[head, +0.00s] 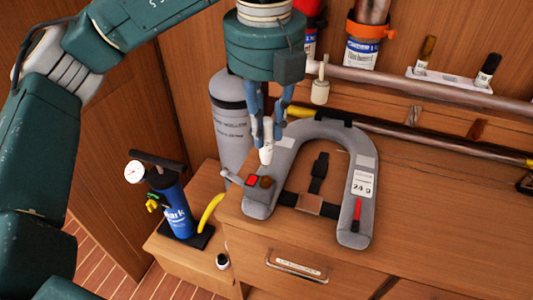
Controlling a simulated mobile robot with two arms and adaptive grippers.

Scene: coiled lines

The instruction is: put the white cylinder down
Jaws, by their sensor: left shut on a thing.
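My left gripper (266,128) points down from the top middle of the head view, its fingers shut on a white cylinder (266,150). The cylinder is slim and held upright between the fingertips. It shows in front of the left arm of a grey horseshoe-shaped life vest (362,160) on the wooden cabinet top. I cannot tell whether its lower end touches the vest. My right gripper is not in view.
A grey tank (230,120) stands behind, left of the gripper. A blue pump with a gauge (174,210) stands on a lower ledge at left. A metal rail (420,90) crosses at the back. The cabinet top right of the vest (440,205) is clear.

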